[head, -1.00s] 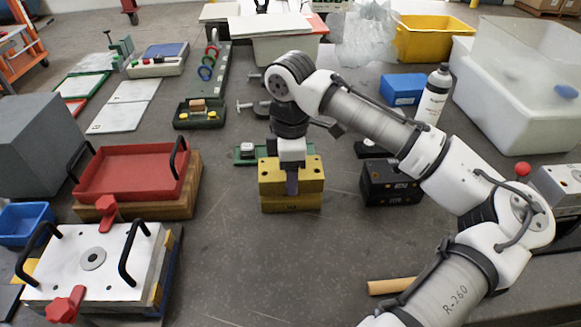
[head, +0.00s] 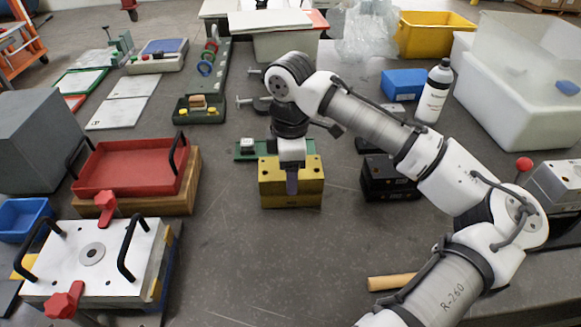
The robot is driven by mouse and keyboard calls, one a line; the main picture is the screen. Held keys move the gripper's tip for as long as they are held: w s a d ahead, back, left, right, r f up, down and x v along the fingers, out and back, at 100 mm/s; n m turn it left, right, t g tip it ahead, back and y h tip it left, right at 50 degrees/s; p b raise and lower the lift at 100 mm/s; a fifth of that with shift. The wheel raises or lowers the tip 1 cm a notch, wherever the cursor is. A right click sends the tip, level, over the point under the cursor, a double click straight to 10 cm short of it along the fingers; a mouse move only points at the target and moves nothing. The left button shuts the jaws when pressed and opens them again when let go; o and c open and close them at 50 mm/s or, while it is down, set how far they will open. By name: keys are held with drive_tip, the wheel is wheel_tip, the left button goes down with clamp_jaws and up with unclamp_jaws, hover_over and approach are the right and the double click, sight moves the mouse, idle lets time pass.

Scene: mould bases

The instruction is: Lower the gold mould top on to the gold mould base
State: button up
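The gold mould top (head: 268,174) sits on the gold mould base (head: 275,200) in the middle of the table. The two look like one block, with no clear gap between them. My gripper (head: 292,178) points straight down over the top. One finger lies against the front face of the gold mould top; the other finger is hidden behind the block. The gripper appears shut on the top. Whether the top is fully seated all round cannot be seen.
A black block (head: 385,180) stands close to the right, under my forearm. A green plate (head: 245,150) lies just behind the gold parts. A red tray (head: 130,170) and a white-topped mould with black handles (head: 95,260) stand at left. The table in front is clear.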

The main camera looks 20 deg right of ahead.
drive_tip(key=o, duration=0.5)
